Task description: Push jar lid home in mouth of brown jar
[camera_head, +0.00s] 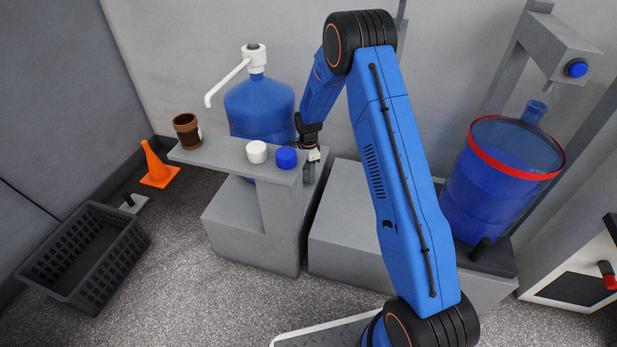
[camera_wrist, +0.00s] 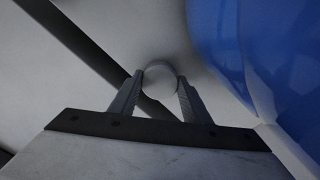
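The brown jar (camera_head: 187,132) stands upright at the left end of a grey shelf, its dark mouth facing up and looking open. My gripper (camera_head: 310,172) is beyond the shelf's right end, well to the right of the jar, pointing down. In the wrist view, a pale round piece (camera_wrist: 160,77) that looks like the jar lid sits between the two fingertips and seems to touch both. The gripper (camera_wrist: 160,92) looks shut on it. The jar does not show in the wrist view.
A blue bottle with a pump (camera_head: 259,105) stands behind. An orange cone (camera_head: 157,165) and black crate (camera_head: 85,255) are on the floor at left.

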